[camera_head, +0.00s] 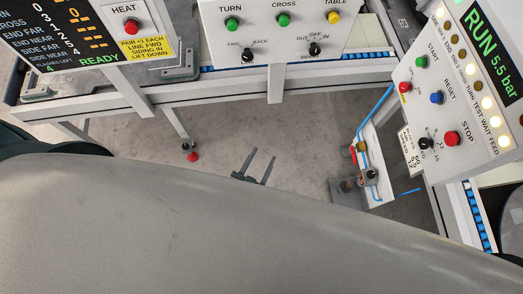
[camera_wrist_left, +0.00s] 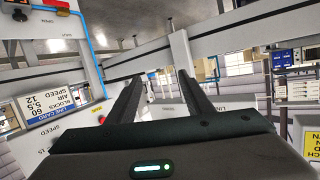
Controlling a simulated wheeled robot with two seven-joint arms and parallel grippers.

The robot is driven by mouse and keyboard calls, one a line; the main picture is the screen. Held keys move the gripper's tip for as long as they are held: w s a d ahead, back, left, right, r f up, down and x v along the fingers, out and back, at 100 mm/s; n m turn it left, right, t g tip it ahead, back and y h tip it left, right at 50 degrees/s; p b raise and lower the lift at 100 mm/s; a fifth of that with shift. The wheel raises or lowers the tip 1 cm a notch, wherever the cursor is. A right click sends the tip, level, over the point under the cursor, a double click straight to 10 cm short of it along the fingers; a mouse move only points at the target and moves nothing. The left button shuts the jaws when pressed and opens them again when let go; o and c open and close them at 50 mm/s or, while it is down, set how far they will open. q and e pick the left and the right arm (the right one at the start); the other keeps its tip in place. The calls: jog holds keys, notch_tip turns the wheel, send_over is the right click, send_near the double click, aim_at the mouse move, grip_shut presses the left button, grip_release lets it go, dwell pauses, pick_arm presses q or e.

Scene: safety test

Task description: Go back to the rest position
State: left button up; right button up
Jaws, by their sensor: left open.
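My left gripper (camera_head: 260,166) shows in the head view beyond the grey curve of my own body. Its two dark fingers are apart, over the bare floor and below the middle panel. In the left wrist view the same gripper (camera_wrist_left: 158,88) has its fingers spread with nothing between them. Its body, with a green light, fills the bottom of that view. My right gripper shows in neither view.
A bracket with blue tubing (camera_head: 372,150) is right of the gripper. Bare floor (camera_head: 290,130) lies around it.

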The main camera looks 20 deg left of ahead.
pick_arm(q)
jog(key=shift+f, duration=0.1)
dwell(0.5)
jog(key=s+a+f+g+b, duration=0.1)
jog(key=s+a+f+g, duration=0.1)
jog(key=s+f, duration=0.45)
jog(key=s+a+f+m+g+b, duration=0.1)
jog(key=s+a+f+g, duration=0.15)
jog(key=f, duration=0.65)
jog(key=s+a+f+g+b, duration=0.1)
jog(key=s+a+f+g, duration=0.15)
jog(key=s+f, duration=0.4)
jog(key=s+a+f+g+y+b, duration=0.1)
jog(key=s+a+f+g, duration=0.2)
jog(key=s+f, duration=0.3)
jog(key=s+a+f+n+g+y+b, duration=0.1)
jog(key=s+a+f+g, duration=0.2)
jog(key=s+a+f, duration=0.3)
jog(key=s, duration=0.4)
jog(key=shift+s+a+g, duration=0.2)
jog(key=shift+s+g, duration=0.05)
jog(key=shift+g, duration=0.05)
